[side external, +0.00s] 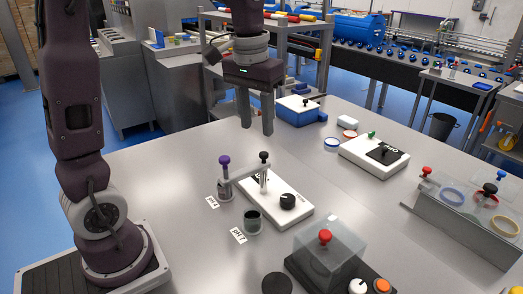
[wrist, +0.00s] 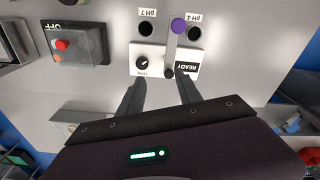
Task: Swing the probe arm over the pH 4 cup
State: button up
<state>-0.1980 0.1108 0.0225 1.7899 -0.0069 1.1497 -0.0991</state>
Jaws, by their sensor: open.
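The probe arm (side external: 245,174) runs from a black-topped post on the white meter (side external: 298,212) to a purple knob (side external: 224,160). The pH 7 cup (side external: 253,222) stands apart, dark inside. The meter display reads READY (wrist: 187,66). My gripper (side external: 257,131) is open and empty, pointing down above the table behind the meter.
A clear cover with a red knob (side external: 325,237) stands on a black base at front. A second white device (side external: 374,155), a blue box (side external: 300,112) and a clear case (side external: 465,215) stand to the right and back. The table's left part is clear.

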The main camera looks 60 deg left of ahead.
aim_at(264, 153)
jog(key=shift+n+g, duration=0.4)
jog(key=shift+g, duration=0.1)
jog(key=w+a+f, duration=0.2)
jog(key=w, duration=0.1)
jog(key=shift+w+a+f, duration=0.25)
jog(key=shift+f, duration=0.1)
notch_tip(264, 153, down, 7)
jog(key=shift+w+f, duration=0.1)
jog(key=shift+f, duration=0.05)
jog(key=shift+c, duration=0.4)
grip_shut()
